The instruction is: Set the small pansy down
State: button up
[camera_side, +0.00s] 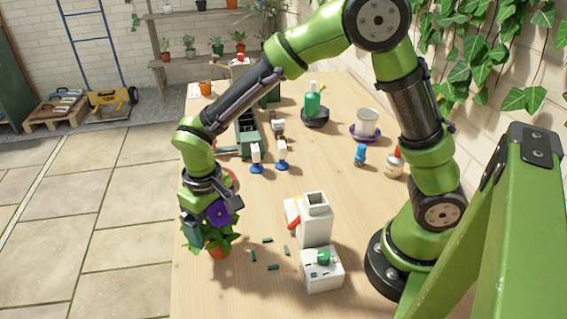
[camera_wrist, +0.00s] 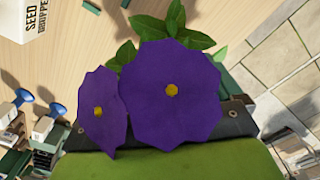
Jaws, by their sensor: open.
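The small pansy (camera_side: 217,213) has purple flowers with yellow centres and green leaves, in a small terracotta pot (camera_side: 218,252) near the table's left edge. The pot looks upright on the table, but its base contact is hard to make out. My gripper (camera_side: 206,224) is open, low at the plant, its fingers among the leaves and partly hidden by them. In the wrist view two pansy flowers (camera_wrist: 171,90) fill the middle, in front of my gripper, and hide the pot and fingertips.
A white seed dropper (camera_side: 315,222) and a box with a green button (camera_side: 322,270) stand to the right, with several small green pieces (camera_side: 265,253) nearby. Two blue-and-white items (camera_side: 281,155) and a green tray (camera_side: 248,130) are farther back. Bare wood lies in front of the pot.

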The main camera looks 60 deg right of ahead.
notch_tip(320, 180, up, 9)
jog(key=shift+r, duration=0.1)
jog(key=s+d+r+m+t+y, duration=0.1)
jog(key=s+d+r+m+t, duration=0.1)
jog(key=s+d, duration=0.4)
jog(key=s+d+r+m+t+y, duration=0.1)
jog(key=s+d+r+m+t, duration=0.1)
jog(key=s+d+r+t, duration=0.3)
jog(key=s+d+r, duration=0.1)
jog(key=d, duration=0.2)
jog(key=shift+r, duration=0.2)
